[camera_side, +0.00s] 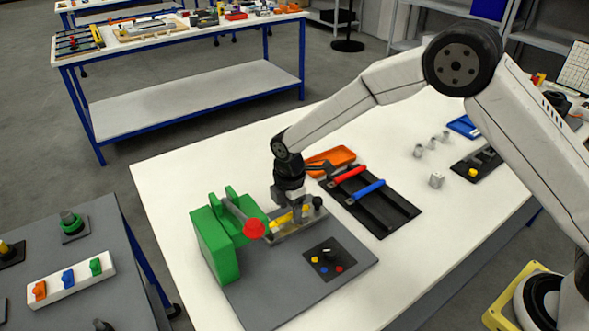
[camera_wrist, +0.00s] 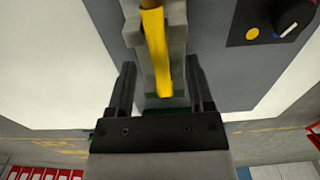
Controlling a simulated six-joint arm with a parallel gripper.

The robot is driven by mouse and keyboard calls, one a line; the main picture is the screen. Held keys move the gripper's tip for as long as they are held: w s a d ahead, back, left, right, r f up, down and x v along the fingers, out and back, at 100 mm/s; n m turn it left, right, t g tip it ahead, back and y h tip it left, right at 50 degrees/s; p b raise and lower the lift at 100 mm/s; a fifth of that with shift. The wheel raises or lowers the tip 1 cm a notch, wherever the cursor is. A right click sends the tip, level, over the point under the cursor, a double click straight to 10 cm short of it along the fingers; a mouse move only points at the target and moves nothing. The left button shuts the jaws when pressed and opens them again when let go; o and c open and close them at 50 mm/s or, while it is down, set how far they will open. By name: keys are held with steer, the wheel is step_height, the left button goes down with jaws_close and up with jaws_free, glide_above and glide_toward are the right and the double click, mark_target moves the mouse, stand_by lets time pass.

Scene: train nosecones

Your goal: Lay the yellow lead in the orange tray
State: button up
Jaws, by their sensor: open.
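The yellow lead (camera_side: 283,219) lies along a grey metal holder (camera_side: 296,229) on the grey base plate. In the wrist view the lead (camera_wrist: 155,45) runs down from the top edge, and its lower end is between my fingers. My gripper (camera_side: 297,213) is pointing down over the holder. The wrist view shows my gripper (camera_wrist: 162,88) open, one finger on each side of the lead, with gaps on both sides. The orange tray (camera_side: 341,156) is on the white table behind my gripper, partly hidden by my wrist; no contents can be made out.
A green fixture (camera_side: 212,247) with a red knob (camera_side: 254,229) stands left of my gripper. A black button panel (camera_side: 330,260) is in front. A black rack (camera_side: 388,215) with red and blue handles lies to the right. The white table's right part holds small grey parts.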

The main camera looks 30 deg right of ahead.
steer(key=shift+f, duration=0.55)
steer(key=shift+c, duration=0.2)
jaws_close()
